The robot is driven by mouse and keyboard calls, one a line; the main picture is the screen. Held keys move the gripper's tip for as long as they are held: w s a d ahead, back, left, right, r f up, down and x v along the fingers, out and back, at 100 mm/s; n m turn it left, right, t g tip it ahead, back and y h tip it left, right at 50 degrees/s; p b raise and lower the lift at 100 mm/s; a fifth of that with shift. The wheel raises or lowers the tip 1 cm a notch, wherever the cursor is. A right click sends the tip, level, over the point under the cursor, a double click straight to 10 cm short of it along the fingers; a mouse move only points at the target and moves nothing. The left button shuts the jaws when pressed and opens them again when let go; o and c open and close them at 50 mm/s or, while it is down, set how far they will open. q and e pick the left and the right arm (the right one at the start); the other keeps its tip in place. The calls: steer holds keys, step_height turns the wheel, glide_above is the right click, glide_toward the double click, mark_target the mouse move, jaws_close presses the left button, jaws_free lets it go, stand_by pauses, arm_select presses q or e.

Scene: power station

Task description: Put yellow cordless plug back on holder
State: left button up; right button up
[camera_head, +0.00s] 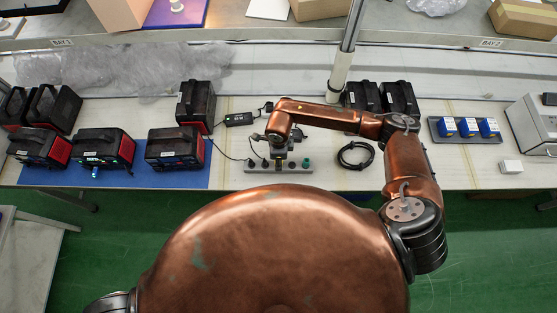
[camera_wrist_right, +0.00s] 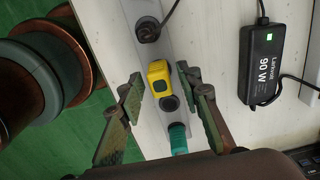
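The yellow plug (camera_wrist_right: 159,82), with a dark square on its face, shows in the right wrist view over the grey holder strip (camera_wrist_right: 182,118), beside a round dark piece. I cannot tell whether it is seated or only rests there. My right gripper (camera_wrist_right: 162,85) is open, with one finger on each side of the plug and a visible gap to both. In the head view, my right gripper (camera_head: 279,146) reaches down over the middle of the holder strip (camera_head: 264,167) and hides most of the plug. My left gripper is not in view.
A teal plug (camera_wrist_right: 178,140) and a black corded plug (camera_wrist_right: 148,31) flank the yellow one on the strip. A black power adapter (camera_wrist_right: 261,66) lies nearby. Black-and-red battery units (camera_head: 175,147) stand left; a coiled cable (camera_head: 355,155) lies right. The table's front edge is close.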

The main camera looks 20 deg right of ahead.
steer(key=shift+o, duration=0.3)
steer(key=shift+r, duration=0.1)
step_height(320, 180, up, 12)
stand_by(0.4)
